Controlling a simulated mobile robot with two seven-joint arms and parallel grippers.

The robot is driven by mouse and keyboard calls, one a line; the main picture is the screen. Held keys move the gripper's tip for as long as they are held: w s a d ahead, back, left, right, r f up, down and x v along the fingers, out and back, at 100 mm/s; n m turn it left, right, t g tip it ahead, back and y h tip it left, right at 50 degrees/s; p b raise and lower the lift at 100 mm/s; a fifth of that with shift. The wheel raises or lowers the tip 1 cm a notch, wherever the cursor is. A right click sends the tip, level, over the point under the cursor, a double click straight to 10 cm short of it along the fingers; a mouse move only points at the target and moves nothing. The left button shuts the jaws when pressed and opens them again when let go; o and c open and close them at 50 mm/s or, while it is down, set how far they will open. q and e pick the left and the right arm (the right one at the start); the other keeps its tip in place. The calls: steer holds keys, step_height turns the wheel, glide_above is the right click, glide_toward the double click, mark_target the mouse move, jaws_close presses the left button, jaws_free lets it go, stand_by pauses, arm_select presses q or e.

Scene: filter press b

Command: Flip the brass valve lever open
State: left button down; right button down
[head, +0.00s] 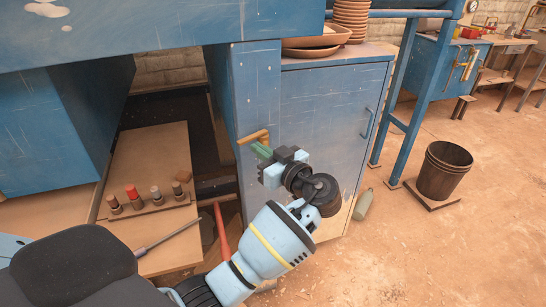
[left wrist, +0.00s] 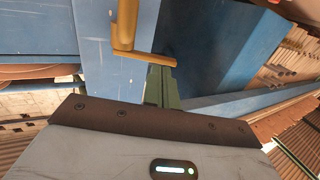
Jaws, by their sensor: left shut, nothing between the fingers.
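The brass valve lever (head: 254,137) sticks out from the blue cabinet's left front post in the head view. In the left wrist view the brass lever (left wrist: 126,28) is L-shaped, with a long bar and a shorter arm at its end. My left gripper (head: 261,151) is shut and empty, its green fingertips right beside the lever. In the left wrist view the shut fingers (left wrist: 161,84) end at the lever's shorter arm and appear to touch it or lie just below it; I cannot tell which. My right gripper is not in view.
A blue cabinet (head: 318,125) stands behind my left gripper, with clay dishes (head: 312,46) on top. A wooden board (head: 160,158) with several capped pegs lies left. A green bottle (head: 363,204) and a dark bucket (head: 444,170) stand right. The sandy floor is open at right.

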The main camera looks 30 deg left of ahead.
mark_target(245, 143)
arm_select(q)
steer(key=shift+x, duration=0.85)
steer(key=shift+a, duration=0.25)
steer(key=shift+s+a+m+t+h, duration=0.1)
steer(key=shift+a+m+t+h, duration=0.1)
steer(key=shift+m+t, duration=0.25)
steer(key=shift+a+m+t+h, duration=0.2)
steer(key=shift+a+m+t, duration=0.05)
steer(key=shift+t, duration=0.4)
steer(key=shift+a, duration=0.35)
